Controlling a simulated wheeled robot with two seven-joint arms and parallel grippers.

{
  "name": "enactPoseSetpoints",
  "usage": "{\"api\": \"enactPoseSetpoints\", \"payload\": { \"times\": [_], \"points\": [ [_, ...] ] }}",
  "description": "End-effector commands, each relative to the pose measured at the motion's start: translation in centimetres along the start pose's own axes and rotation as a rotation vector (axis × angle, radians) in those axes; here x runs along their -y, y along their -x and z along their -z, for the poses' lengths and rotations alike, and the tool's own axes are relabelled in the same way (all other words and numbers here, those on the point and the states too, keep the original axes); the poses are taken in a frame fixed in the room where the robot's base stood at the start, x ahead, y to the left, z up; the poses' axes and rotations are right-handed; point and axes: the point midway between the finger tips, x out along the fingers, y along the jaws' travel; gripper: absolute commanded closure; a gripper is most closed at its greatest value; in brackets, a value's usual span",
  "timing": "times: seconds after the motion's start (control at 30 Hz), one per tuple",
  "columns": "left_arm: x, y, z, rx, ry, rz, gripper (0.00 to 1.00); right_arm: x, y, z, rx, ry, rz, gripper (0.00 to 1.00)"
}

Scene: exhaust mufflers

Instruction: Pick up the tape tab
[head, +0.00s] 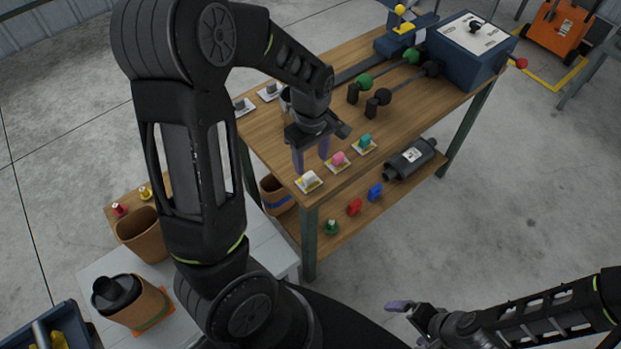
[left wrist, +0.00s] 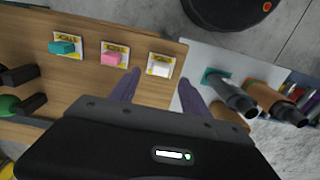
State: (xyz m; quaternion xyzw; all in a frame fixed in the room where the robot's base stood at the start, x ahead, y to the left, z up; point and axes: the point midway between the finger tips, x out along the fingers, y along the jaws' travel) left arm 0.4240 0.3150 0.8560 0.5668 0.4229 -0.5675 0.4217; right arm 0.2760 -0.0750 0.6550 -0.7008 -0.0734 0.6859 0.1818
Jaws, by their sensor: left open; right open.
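Three small tabs sit on yellow-and-white cards along the near edge of the wooden table: a white tab (head: 309,179), a pink tab (head: 338,158) and a teal tab (head: 365,142). I cannot tell which one is the tape tab. My left gripper (head: 311,165) is open, pointing down near the white and pink tabs. In the left wrist view, the white tab (left wrist: 159,69) shows between the purple fingers, beyond their tips, untouched. The pink tab (left wrist: 112,59) and teal tab (left wrist: 63,47) lie to the left. My right gripper (head: 406,316) is open, empty and low, away from the table.
Green and black knobbed parts (head: 364,82) and a blue box (head: 470,48) stand farther back on the table. The lower shelf holds a dark muffler (head: 411,159) and small coloured pieces. A grey side table (head: 95,272) with brown cups is at left.

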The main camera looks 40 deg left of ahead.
Motion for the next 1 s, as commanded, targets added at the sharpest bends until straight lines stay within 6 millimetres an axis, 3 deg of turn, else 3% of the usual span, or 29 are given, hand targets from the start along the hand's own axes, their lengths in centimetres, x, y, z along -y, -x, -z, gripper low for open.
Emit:
{"api": "enactPoseSetpoints", "payload": {
  "times": [0.3,0.67,1.0],
  "points": [
    [0.1,-2.5,0.0,0.001,0.0,0.002,0.45,0.0,0.1,0.0,0.001,-0.001,-0.001,0.0],
    [0.0,-2.9,0.0,0.0,-0.001,0.0,0.45,0.1,0.2,0.0,0.001,-0.001,-0.001,0.0],
    [0.3,-7.2,-0.1,0.001,-0.001,0.003,0.45,0.3,0.9,-0.1,0.003,-0.003,-0.004,0.0]
  ]
}}
